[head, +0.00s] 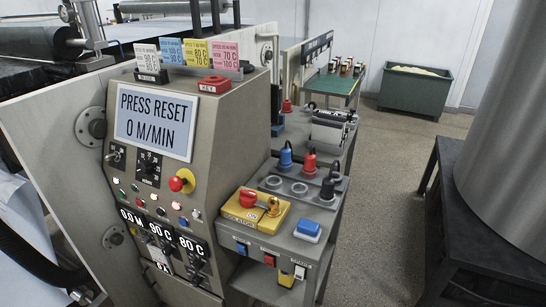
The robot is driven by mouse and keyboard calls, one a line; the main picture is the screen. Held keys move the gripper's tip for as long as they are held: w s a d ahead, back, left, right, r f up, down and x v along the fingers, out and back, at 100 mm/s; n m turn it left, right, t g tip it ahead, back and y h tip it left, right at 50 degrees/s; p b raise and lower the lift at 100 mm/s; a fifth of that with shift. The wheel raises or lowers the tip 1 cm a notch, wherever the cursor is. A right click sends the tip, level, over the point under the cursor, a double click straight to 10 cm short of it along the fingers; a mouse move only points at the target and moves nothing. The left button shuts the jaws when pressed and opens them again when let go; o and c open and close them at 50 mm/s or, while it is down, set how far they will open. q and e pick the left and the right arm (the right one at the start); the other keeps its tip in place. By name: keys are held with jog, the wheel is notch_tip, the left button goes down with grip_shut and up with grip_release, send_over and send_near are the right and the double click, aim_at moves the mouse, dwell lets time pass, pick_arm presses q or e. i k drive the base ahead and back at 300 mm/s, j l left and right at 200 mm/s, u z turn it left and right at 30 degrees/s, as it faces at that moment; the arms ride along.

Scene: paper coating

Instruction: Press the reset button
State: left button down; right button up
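A grey control console (232,165) stands left of centre. Its display (156,121) reads "PRESS RESET 0 M/MIN". Below the display are a red mushroom button on a yellow base (182,181) and a cluster of small coloured buttons and lamps (155,205), including white, green, red and blue ones. Their labels are too small to read, so I cannot tell which one is the reset button. Neither of my grippers is in view, and nothing touches the console's buttons.
A side bench (290,240) right of the console holds a yellow box with a red knob (256,207), a blue-topped block (308,228) and coloured plugs. A black stand (490,255) bears a large grey cylinder (510,130). Open floor (385,200) lies between. A green bin (414,91) stands behind.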

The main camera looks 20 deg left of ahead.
aim_at(183, 223)
jog(key=u, duration=1.2)
